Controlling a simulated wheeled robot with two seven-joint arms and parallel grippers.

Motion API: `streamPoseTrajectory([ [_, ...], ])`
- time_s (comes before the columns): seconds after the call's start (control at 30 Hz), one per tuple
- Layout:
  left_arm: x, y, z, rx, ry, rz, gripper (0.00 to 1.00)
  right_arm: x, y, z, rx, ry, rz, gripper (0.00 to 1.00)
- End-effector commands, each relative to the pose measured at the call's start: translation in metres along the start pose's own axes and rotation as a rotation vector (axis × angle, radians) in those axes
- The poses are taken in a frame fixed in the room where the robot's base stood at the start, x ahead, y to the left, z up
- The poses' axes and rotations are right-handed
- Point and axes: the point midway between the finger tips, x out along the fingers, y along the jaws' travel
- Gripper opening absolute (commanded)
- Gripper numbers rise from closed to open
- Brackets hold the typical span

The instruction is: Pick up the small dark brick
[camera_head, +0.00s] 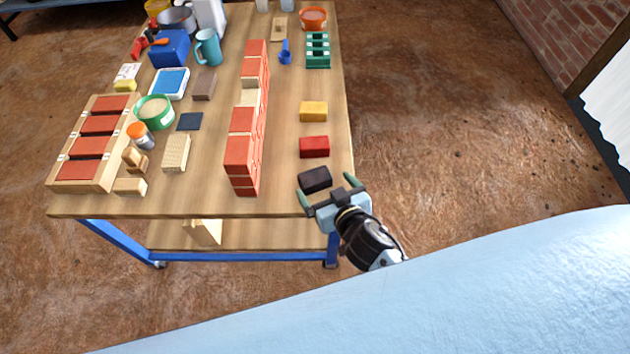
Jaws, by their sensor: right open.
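The small dark brick (315,179) lies on the wooden table (275,200) near its front right corner. My right gripper (327,187) is at the table's front right corner, with its two green-tipped fingers spread apart. One fingertip is to the left of the dark brick's near side and the other is to its right. The brick looks to be just ahead of the open jaws or partly between them; I cannot tell how far in it is, or the gripper's height above the table. My left gripper is not in view.
A red brick (314,147) and a yellow brick (313,111) lie behind the dark brick in a row. A red brick wall (241,150) stands to the left. A green rack (317,50) stands farther back. The table's right edge is close by.

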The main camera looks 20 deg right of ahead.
Motion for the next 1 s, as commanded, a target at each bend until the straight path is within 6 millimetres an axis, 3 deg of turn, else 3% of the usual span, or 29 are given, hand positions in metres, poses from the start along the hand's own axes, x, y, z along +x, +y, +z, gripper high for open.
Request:
streamPoseTrajectory([
  [0.1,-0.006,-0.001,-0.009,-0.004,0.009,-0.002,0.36,0.016,0.0,0.001,0.0,0.0,0.0,0.98],
  [0.33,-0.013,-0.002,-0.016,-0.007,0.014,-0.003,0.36,0.029,-0.001,0.001,-0.001,-0.001,0.0,0.98],
  [0.7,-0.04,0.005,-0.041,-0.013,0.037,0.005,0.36,0.072,-0.006,-0.001,0.0,-0.001,0.0,0.98],
  [1.0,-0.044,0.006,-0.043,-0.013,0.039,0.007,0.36,0.074,-0.006,-0.001,0.001,-0.003,0.0,0.98],
])
